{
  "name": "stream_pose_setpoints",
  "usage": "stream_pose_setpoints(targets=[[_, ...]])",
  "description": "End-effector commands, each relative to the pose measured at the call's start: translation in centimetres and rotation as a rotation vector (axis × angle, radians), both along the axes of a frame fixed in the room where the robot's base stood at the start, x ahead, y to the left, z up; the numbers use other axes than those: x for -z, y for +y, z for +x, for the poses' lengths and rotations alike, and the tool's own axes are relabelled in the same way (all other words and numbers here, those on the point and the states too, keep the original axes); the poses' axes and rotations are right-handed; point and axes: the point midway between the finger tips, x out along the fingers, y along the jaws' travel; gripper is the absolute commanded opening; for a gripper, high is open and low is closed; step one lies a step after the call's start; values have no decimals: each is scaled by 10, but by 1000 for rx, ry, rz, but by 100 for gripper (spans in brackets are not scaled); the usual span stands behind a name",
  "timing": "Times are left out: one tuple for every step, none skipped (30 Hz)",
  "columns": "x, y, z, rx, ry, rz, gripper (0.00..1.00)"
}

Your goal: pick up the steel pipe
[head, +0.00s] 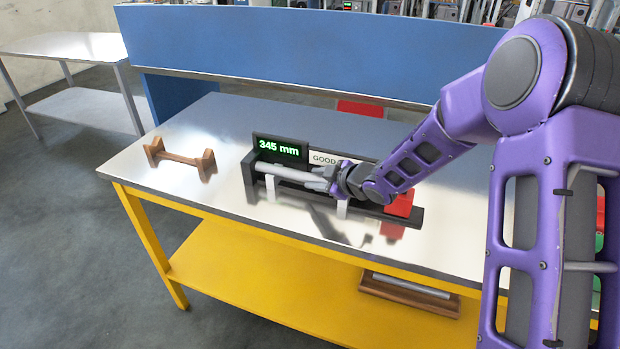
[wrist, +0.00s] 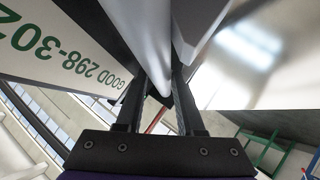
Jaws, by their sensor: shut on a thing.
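The steel pipe (head: 283,171) is a light grey cylinder lying along a dark measuring fixture (head: 249,180) on the table; it also shows in the wrist view (wrist: 151,40). My gripper (head: 328,178) is shut on the pipe, right of its middle as far as I can see. In the wrist view the two dark fingers of my gripper (wrist: 158,88) stand on either side of the pipe. The pipe's right part is hidden behind my gripper. I cannot tell whether the pipe still touches its supports.
A display (head: 279,149) reads 345 mm, beside a GOOD label (wrist: 40,40). A red block (head: 400,205) sits at the fixture's right end. An empty wooden stand (head: 180,157) is on the table's left. Another rod (head: 411,286) lies in a wooden holder on the yellow shelf (head: 240,275).

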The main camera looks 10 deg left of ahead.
Motion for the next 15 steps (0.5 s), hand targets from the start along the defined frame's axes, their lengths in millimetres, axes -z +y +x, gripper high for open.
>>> stream_pose_setpoints(targets=[[1, 0, -1, 0, 2, 1, 0], [0, 0, 0, 0, 0, 1, 0], [0, 0, 0, 0, 0, 1, 0], [0, 0, 0, 0, 1, 2, 0], [0, 0, 0, 0, 1, 2, 0], [0, 0, 0, 0, 2, 2, 0], [0, 0, -1, 0, 2, 2, 0], [-1, 0, -1, 0, 2, 2, 0], [-2, 1, -1, 0, 2, 2, 0], [-3, 0, -1, 0, 2, 2, 0], [-5, 0, -1, 0, 2, 2, 0], [-8, 0, 0, 1, 2, 2, 0], [-10, 0, 0, 0, 1, 3, 0], [-14, 0, 0, 1, 0, 3, 0], [-19, 0, 0, 0, -1, 3, 0]])
